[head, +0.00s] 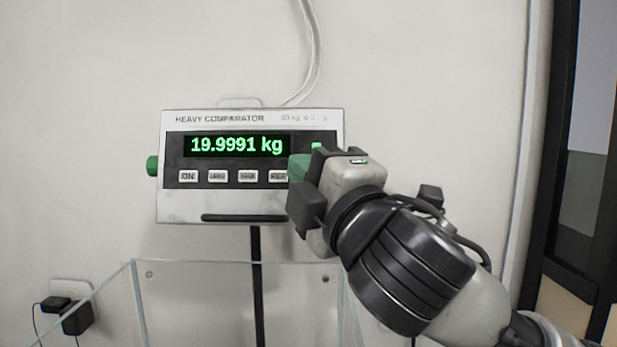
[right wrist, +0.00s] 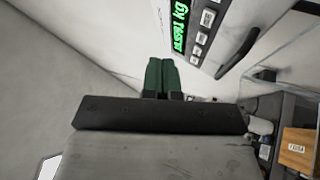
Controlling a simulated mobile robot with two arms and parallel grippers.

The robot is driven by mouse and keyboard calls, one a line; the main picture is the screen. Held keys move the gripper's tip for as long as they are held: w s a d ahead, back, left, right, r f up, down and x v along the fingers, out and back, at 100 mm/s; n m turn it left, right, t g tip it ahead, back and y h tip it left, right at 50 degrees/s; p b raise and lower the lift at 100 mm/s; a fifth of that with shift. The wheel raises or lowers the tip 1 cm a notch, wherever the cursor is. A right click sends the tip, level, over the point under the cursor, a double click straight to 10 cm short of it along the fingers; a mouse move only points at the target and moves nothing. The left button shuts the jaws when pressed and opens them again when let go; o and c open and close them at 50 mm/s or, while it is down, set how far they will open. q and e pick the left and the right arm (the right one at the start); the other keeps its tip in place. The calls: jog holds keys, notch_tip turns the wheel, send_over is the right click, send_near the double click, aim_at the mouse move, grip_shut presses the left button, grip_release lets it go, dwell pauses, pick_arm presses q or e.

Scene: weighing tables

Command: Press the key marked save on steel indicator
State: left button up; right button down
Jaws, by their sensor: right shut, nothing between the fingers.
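The steel indicator (head: 180,212), headed HEAVY COMPARATOR, stands upright on a dark post in the head view. Its green display (head: 237,145) reads 19.9991 kg. Below is a row of pale keys; the leftmost (head: 188,176) reads ON, and the others are too blurred to read surely. I cannot tell which is save; my gripper covers the right end of the row. My right gripper (head: 298,167) is at the panel's right side, its green fingers together and empty. In the right wrist view, the shut fingers (right wrist: 160,76) are beside the indicator (right wrist: 226,40); contact is unclear. My left gripper is out of view.
A clear-walled glass or plastic enclosure (head: 135,300) stands below the indicator. A green knob (head: 152,165) is on the indicator's left side and a dark bar (head: 243,218) along its lower edge. Black plugs (head: 77,318) sit at the wall, lower left. A dark frame (head: 568,200) stands at right.

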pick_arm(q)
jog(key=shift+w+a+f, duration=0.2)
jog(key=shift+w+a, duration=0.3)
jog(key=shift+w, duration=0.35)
pick_arm(e)
jog(key=w+f, duration=0.2)
jog(key=w, duration=0.5)
jog(key=shift+w, duration=0.25)
jog(key=shift+f, duration=0.1)
jog(key=shift+w, duration=0.15)
dwell(0.8)
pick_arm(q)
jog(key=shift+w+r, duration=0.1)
pick_arm(e)
jog(key=shift+w+f, duration=0.1)
jog(key=shift+w, duration=0.2)
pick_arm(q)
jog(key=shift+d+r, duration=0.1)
pick_arm(e)
jog(key=shift+w+f, duration=0.1)
jog(key=shift+w, duration=0.25)
dwell(0.4)
jog(key=shift+s, duration=0.15)
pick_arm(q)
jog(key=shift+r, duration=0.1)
pick_arm(e)
jog(key=shift+s+r, duration=0.2)
jog(key=shift+s, duration=0.4)
